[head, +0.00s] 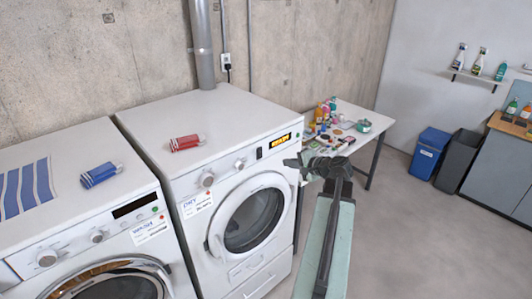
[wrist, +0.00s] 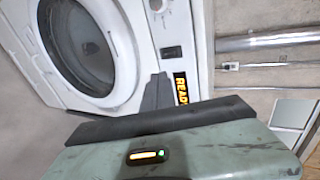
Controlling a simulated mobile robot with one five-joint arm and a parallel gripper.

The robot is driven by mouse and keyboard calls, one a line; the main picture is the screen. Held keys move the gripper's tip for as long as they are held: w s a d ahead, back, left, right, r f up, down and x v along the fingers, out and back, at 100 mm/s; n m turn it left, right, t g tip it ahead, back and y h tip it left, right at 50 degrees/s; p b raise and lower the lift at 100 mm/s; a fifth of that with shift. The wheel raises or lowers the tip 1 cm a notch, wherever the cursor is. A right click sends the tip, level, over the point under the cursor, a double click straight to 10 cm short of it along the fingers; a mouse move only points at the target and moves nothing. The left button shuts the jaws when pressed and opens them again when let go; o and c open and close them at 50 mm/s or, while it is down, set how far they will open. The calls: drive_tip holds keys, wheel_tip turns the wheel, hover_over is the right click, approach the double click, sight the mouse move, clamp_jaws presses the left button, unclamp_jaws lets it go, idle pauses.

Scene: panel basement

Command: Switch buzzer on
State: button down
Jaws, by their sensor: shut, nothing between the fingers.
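The right-hand white machine (head: 226,160) has a front panel with a lit orange display (head: 280,140). A small dark switch-like part (head: 259,153) sits just left of that display; its lettering and position are too small to read. In the wrist view the dark part (wrist: 171,52) and the lit display reading "READ…" (wrist: 181,88) show near my gripper (wrist: 157,92). In the head view my gripper (head: 311,161) is just right of the panel's right end, shut and empty, apart from the dark part. I cannot tell whether it touches the machine.
A second white machine (head: 75,190) stands at left, with a blue packet (head: 99,175) on top. A red packet (head: 186,143) lies on the right machine. A cluttered table (head: 357,116) stands behind my arm. Blue (head: 430,150) and dark bins stand farther right. The floor at right is clear.

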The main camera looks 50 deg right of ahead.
drive_tip(key=b, duration=0.5)
approach(261, 157)
drive_tip(key=f+x, duration=0.1)
drive_tip(key=x, duration=0.5)
drive_tip(key=shift+w+r, duration=0.2)
drive_tip(key=shift+r, duration=0.05)
drive_tip(key=shift+w+a+f, duration=0.15)
drive_tip(key=shift+w+a, duration=0.05)
drive_tip(key=shift+a, duration=0.05)
drive_tip(key=shift+s+d, duration=0.1)
drive_tip(key=shift+d, duration=0.1)
drive_tip(key=shift+r, duration=0.25)
